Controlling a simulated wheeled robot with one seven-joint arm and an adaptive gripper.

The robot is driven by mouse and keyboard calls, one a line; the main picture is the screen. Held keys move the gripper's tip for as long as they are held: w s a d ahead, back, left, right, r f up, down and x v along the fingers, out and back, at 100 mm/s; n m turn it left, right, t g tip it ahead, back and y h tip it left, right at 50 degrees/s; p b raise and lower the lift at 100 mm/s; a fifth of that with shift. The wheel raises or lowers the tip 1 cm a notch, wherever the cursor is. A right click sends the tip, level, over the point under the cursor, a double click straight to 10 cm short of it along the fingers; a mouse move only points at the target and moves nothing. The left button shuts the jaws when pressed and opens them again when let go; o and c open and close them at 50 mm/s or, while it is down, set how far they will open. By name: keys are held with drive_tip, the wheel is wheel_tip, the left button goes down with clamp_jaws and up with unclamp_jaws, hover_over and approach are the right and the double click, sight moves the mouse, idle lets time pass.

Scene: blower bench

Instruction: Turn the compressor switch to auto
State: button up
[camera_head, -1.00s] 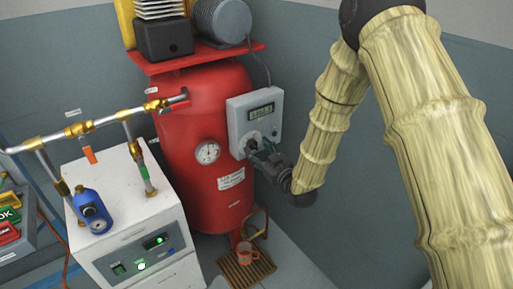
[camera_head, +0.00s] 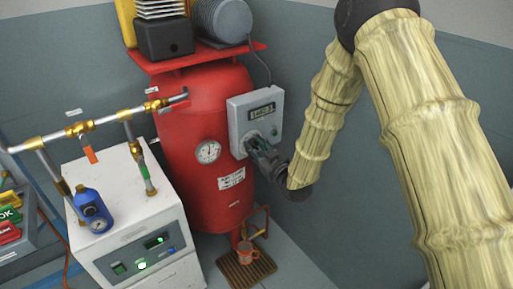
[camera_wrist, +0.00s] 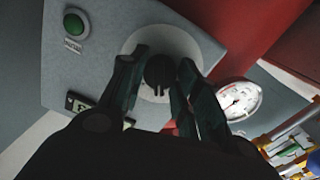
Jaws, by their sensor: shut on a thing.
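The compressor's control box (camera_head: 238,112) is a pale grey panel on the front of the red tank (camera_head: 190,165), with a small display (camera_head: 262,110) near its top. In the wrist view the black switch knob (camera_wrist: 160,72) sits on a round light plate (camera_wrist: 190,46) on the box (camera_wrist: 130,25). My gripper (camera_wrist: 162,82) has a finger on each side of the knob and is shut on it. In the head view my gripper (camera_head: 257,146) is at the lower part of the box and hides the knob. The switch's position marks are not readable.
A green button (camera_wrist: 76,24) is on the same box. A pressure gauge (camera_head: 208,151) is on the tank.

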drive_tip(key=shift+w+d+r+m, duration=0.1)
drive_tip(key=shift+d+m, duration=0.05)
drive_tip(key=shift+m, duration=0.35)
drive_tip(key=m+p, duration=0.1)
drive_tip(key=m, duration=0.9)
drive_tip(key=shift+w+d+m+g, duration=0.1)
drive_tip(key=shift+m+g, duration=0.2)
drive_tip(key=shift+r, duration=0.1)
drive_tip(key=o, duration=1)
drive_tip(key=shift+d, duration=0.1)
drive_tip(key=shift+a, duration=0.2)
